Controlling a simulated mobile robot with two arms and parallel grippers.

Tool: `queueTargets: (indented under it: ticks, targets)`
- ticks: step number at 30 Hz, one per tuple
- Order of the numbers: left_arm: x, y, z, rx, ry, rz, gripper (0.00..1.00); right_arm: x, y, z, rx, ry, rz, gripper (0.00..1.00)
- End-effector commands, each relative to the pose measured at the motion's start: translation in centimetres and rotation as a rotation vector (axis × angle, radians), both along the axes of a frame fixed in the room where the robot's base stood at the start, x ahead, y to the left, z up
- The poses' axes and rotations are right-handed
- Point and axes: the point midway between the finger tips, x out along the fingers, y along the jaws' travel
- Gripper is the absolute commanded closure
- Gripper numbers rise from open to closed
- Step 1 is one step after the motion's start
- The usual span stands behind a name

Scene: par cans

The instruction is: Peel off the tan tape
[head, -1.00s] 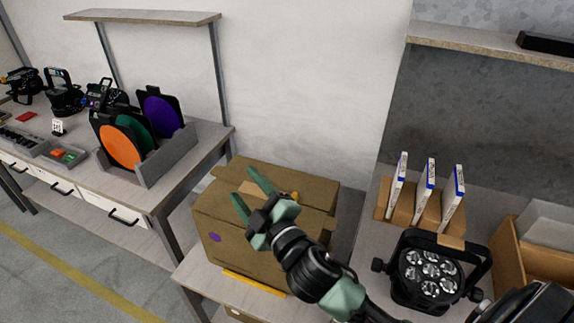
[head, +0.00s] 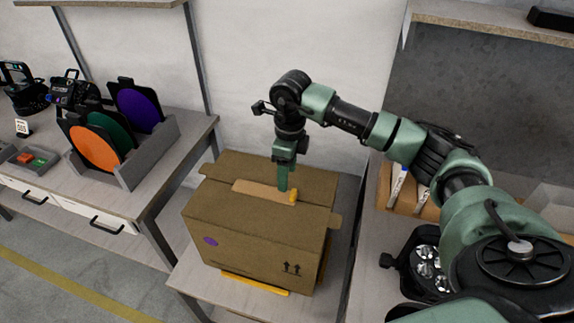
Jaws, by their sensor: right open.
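The tan tape (head: 256,190) is a light strip along the top seam of a brown cardboard box (head: 255,232). A yellow-orange piece (head: 293,196) sits at the strip's right end. My right gripper (head: 283,186) points straight down over the right part of the tape, close to the yellow end. It is open, and its fingers overlap in this view, so I cannot tell if they touch the tape. My left gripper is not in view.
The box stands on a low table (head: 190,285) with a yellow strip (head: 252,283) under its front edge. A rack with coloured discs (head: 96,150) is on the left bench. A black par can (head: 425,262) and white-and-blue upright items (head: 398,183) are on the right, partly behind my arm.

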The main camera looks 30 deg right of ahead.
Motion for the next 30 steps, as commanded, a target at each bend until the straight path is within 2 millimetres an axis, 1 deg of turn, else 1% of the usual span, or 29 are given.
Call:
queueTargets:
  ticks: [1,2,5,15,18,23,30]
  targets:
    - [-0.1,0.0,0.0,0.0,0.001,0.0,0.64,-0.1,-0.7,0.1,-0.024,0.008,-0.007,0.44]
    - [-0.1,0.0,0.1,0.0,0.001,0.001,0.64,-0.1,-1.0,0.1,-0.032,0.011,-0.009,0.44]
    - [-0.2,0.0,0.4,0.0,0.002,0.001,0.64,-0.2,-1.3,-0.6,-0.041,0.017,-0.011,0.44]
    - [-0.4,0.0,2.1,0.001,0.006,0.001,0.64,-0.2,-1.1,-5.6,-0.037,0.016,-0.01,0.44]
    - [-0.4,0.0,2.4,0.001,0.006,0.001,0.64,-0.2,-1.1,-6.6,-0.036,0.016,-0.01,0.44]
    - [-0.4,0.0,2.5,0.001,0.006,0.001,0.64,-0.2,-1.1,-7.5,-0.037,0.014,-0.009,0.44]
    - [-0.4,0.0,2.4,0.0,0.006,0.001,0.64,-0.2,-1.1,-7.6,-0.036,0.013,-0.009,0.44]
